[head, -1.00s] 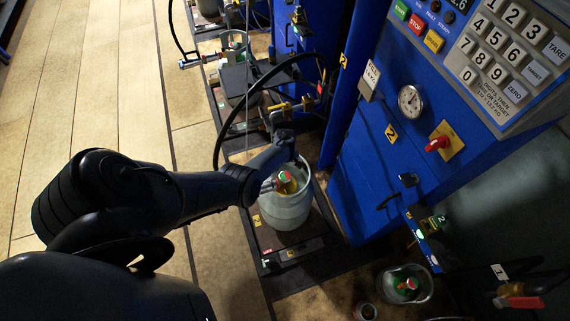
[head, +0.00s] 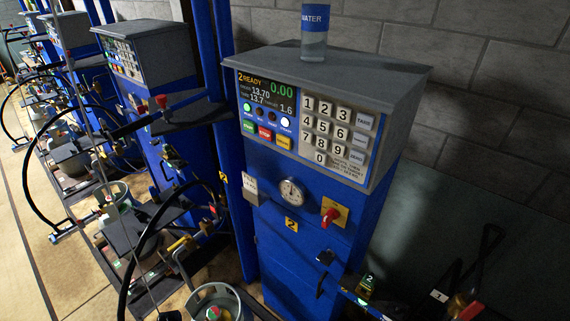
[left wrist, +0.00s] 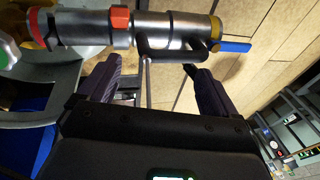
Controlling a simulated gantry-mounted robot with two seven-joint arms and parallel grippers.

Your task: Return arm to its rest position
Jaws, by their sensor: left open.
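My left gripper (left wrist: 152,70) shows in the left wrist view with its two dark fingers apart. A metal connector (left wrist: 90,28) with an orange-red nut, a brass end and a blue handle (left wrist: 235,46) lies across the view just beyond the fingertips. A pale gas cylinder's collar (left wrist: 62,72) is at the left. In the head view the cylinder (head: 220,296) is at the bottom edge, with a red and green valve top. My right gripper is out of view.
A blue scale cabinet (head: 310,225) with a keypad and display stands in the middle of the head view. A water bottle (head: 314,38) is on top. More blue stations and hoses line the left. A lever arm (head: 352,294) sticks out low in front.

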